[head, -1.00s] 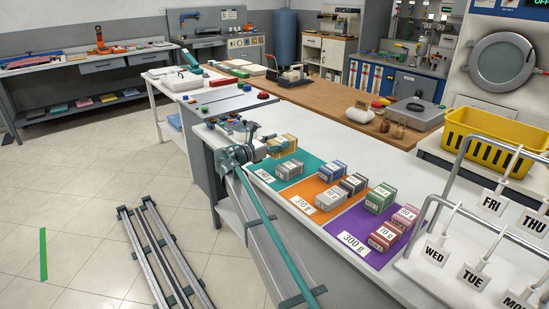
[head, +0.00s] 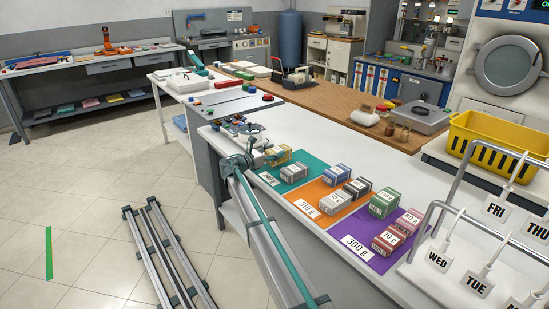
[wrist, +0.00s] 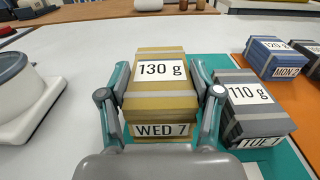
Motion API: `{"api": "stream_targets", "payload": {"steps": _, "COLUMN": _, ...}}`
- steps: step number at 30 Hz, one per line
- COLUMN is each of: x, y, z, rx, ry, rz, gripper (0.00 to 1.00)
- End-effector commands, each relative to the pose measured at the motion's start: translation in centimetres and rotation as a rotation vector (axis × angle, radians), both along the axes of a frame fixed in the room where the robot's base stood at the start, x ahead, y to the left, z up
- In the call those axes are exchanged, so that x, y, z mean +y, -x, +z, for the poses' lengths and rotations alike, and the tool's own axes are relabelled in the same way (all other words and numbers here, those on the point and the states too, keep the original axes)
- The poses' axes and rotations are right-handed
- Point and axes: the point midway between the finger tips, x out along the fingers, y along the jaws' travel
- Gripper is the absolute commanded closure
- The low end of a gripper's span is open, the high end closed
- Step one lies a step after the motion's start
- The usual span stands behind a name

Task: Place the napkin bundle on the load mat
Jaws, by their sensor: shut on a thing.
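The yellow napkin bundle (wrist: 160,101) reads "130 g" on top and "WED 7" in front. My gripper (wrist: 160,92) is shut on it, one finger along each side. In the head view the bundle (head: 280,153) is at the back left end of the teal mat (head: 310,160), partly hidden by my gripper (head: 272,158). I cannot tell whether its underside touches the mat. Just right of it, a grey bundle (wrist: 250,107) marked "110 g" and "TUE" sits on the teal mat.
An orange mat (head: 306,193) and a purple mat (head: 360,225) hold several other bundles. A white counter (head: 345,145) is bare behind the mats. Small items (head: 238,127) lie left of the gripper. A rack with day tags (head: 440,258) stands at the right.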

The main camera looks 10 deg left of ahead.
Motion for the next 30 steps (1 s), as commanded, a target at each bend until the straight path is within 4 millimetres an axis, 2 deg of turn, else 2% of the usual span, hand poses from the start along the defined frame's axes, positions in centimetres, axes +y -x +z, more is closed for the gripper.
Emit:
{"api": "stream_targets", "payload": {"steps": 3, "x": 0.0, "y": 0.1, "z": -1.8, "rx": 0.001, "ry": 0.001, "rz": 0.000, "gripper": 0.75}}
{"api": "stream_targets", "payload": {"steps": 6, "x": 0.0, "y": 0.1, "z": -2.6, "rx": 0.000, "ry": 0.001, "rz": 0.000, "gripper": 0.75}}
{"api": "stream_targets", "payload": {"steps": 17, "x": 0.0, "y": 0.2, "z": -2.9, "rx": -0.001, "ry": 0.001, "rz": 0.000, "gripper": 0.75}}
{"api": "stream_targets", "payload": {"steps": 18, "x": 0.0, "y": 0.2, "z": -3.0, "rx": 0.000, "ry": 0.000, "rz": 0.000, "gripper": 0.34}}
{"api": "stream_targets", "payload": {"steps": 22, "x": 0.0, "y": 0.2, "z": -2.9, "rx": -0.001, "ry": -0.001, "rz": 0.000, "gripper": 0.13}}
{"api": "stream_targets", "payload": {"steps": 30, "x": 0.0, "y": 0.2, "z": -2.9, "rx": 0.000, "ry": 0.000, "rz": 0.000, "gripper": 0.11}}
